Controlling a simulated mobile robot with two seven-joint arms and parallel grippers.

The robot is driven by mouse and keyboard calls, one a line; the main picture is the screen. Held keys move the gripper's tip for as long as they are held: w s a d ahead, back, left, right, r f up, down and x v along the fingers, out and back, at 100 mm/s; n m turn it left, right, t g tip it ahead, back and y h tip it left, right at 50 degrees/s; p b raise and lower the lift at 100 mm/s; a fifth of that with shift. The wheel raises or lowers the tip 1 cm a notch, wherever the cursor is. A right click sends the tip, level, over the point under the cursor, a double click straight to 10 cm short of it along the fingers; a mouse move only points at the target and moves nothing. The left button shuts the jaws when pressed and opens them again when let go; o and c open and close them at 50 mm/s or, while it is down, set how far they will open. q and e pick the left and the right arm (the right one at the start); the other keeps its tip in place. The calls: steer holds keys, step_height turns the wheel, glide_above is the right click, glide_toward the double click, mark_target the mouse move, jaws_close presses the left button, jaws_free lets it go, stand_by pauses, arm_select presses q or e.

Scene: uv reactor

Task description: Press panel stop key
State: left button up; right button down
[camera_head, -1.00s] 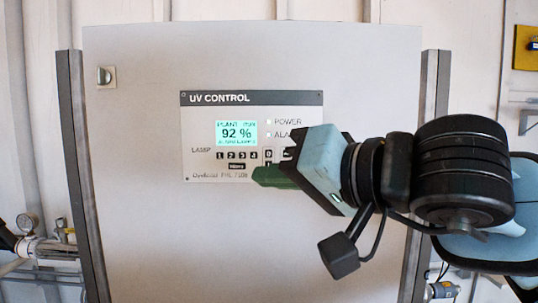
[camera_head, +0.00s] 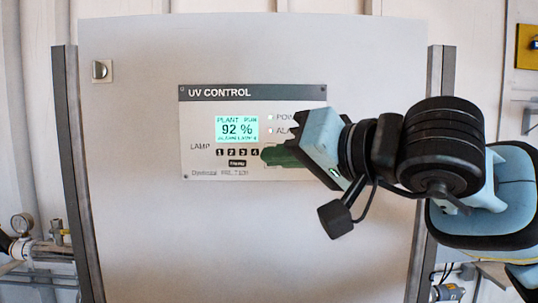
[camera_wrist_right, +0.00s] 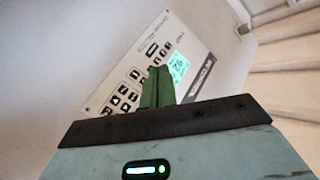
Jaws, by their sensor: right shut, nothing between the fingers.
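The grey UV CONTROL panel (camera_head: 197,108) is on the front of a light cabinet, with a lit screen (camera_head: 237,129) reading 92 %. Lamp keys 1 to 4 (camera_head: 237,152) and a dark key (camera_head: 237,163) show under the screen. My right gripper (camera_head: 265,154) is shut and empty, its green fingers just right of key 4, hiding keys there. In the right wrist view, the panel (camera_wrist_right: 195,48) appears turned, and the gripper (camera_wrist_right: 158,72) overlaps its key area. No stop label is readable, and contact cannot be told. My left gripper is not in view.
The cabinet door (camera_head: 250,245) is flat and clear around the panel, with a small round lock (camera_head: 100,70) at upper left. Dark posts (camera_head: 71,150) flank it. A pressure gauge (camera_head: 21,223) and pipes sit at lower left.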

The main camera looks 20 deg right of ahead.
steer(key=shift+w+d, duration=0.25)
steer(key=shift+w, duration=0.65)
steer(key=shift+w+d, duration=0.2)
steer(key=shift+w, duration=0.7)
steer(key=shift+w, duration=0.1)
stand_by(0.7)
steer(key=shift+w+d, duration=0.15)
steer(key=shift+w, duration=0.15)
steer(key=shift+w, duration=0.25)
stand_by(0.5)
steer(key=shift+s, duration=0.7)
